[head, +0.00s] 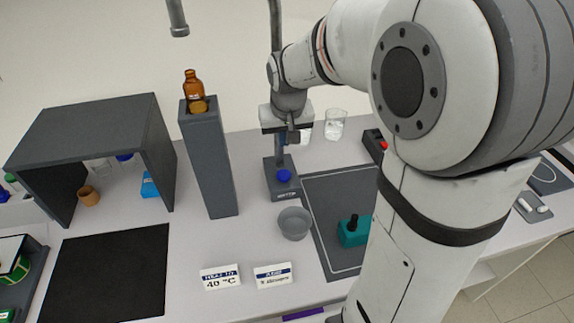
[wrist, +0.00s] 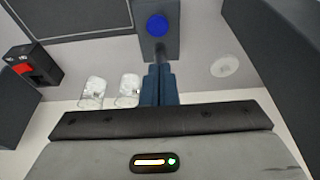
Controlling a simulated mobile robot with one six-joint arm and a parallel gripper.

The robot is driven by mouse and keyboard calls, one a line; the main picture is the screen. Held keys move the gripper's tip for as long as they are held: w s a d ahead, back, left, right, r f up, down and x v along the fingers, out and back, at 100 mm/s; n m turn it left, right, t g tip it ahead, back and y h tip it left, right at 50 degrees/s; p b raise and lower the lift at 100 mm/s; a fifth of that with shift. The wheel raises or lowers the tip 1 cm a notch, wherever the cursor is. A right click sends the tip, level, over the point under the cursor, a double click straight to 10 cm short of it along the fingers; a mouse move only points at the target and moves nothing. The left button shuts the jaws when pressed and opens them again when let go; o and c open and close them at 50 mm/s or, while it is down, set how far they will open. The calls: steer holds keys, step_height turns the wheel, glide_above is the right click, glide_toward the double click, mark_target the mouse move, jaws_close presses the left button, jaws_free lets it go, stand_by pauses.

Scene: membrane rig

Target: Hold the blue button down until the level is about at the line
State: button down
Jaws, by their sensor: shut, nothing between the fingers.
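The blue button (head: 284,175) is a round knob on a dark grey housing (head: 283,188) in the middle of the bench. It also shows at the top of the wrist view (wrist: 157,25). My gripper (head: 291,138) is shut and empty. Its fingers point down above and behind the button, apart from it. In the wrist view the closed fingertips (wrist: 158,69) lie below the button. A clear beaker (head: 335,124) stands behind, right of my gripper; a second clear glass (head: 305,133) is partly hidden by it. I cannot make out a level or a line.
A tall grey block with a brown bottle (head: 194,91) stands left of the button. A grey cup (head: 294,222) stands in front, with two label cards nearer. A dark tray (head: 340,190) with a teal block (head: 354,231) lies right. A red-switched box (head: 375,145) is behind.

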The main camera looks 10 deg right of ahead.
steer(key=p, duration=0.2)
glide_toward(282, 173)
steer(key=x, duration=0.5)
steer(key=shift+w+f, duration=0.15)
steer(key=shift+w, duration=0.05)
steer(key=shift+f, duration=0.6)
